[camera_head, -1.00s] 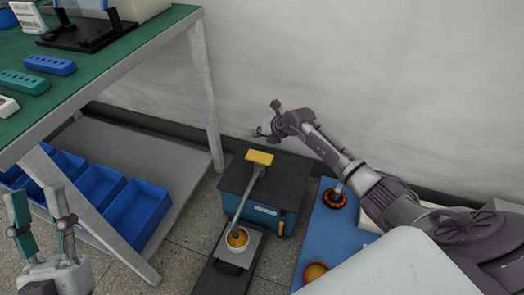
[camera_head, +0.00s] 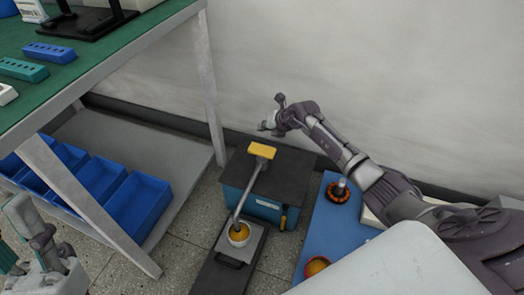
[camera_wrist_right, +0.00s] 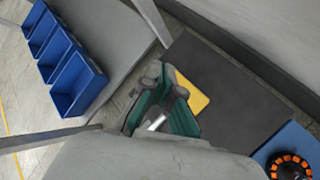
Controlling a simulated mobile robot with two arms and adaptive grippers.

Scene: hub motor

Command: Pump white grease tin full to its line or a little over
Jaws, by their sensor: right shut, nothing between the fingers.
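The white grease tin (camera_head: 230,241) stands on a dark plate in the head view with yellow-orange grease inside. A fill line cannot be made out. A slanted metal spout reaches down to it from the yellow pump head (camera_head: 262,150) on the dark-topped blue pump box (camera_head: 255,208). My right gripper (camera_head: 268,125) is shut and empty, above and behind the pump head, apart from it in the head view. In the right wrist view its teal-padded fingers (camera_wrist_right: 162,115) overlap the yellow head (camera_wrist_right: 190,97). My left gripper (camera_head: 38,240) is at the lower left, partly cut off; its opening is unclear.
A green-topped bench (camera_head: 110,50) stands at the left, with blue bins (camera_head: 140,207) on its lower shelf. A blue mat (camera_head: 313,235) at the right holds an orange-ringed part (camera_head: 338,193) and an orange-filled cup (camera_head: 316,266). A wall is behind.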

